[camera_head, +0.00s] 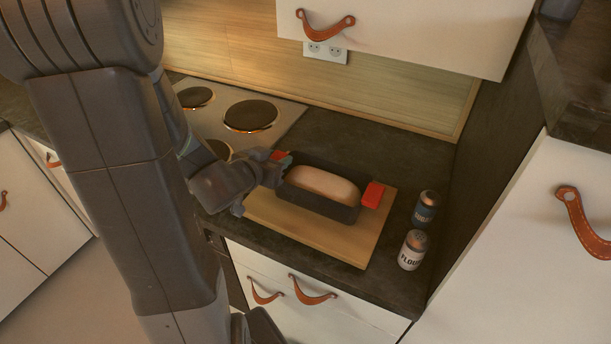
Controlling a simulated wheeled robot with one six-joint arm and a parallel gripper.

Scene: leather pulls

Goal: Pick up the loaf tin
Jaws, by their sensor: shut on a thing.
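The loaf tin (341,213) is a dark rectangular tin with a red grip at each end and a pale loaf (323,186) inside it. It is on or just over the wooden board (345,245); I cannot tell whether it touches the board. The right red grip (373,194) is free. My gripper (282,166) is at the tin's left end, shut on the left red grip. The fingers are small in view and partly hide that grip.
A blue-labelled shaker (426,208) and a flour shaker (412,250) stand right of the board, near the tall side panel (492,160). The hob (245,118) lies behind left. An upper cabinet (400,30) hangs above. Dark counter behind the tin is clear.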

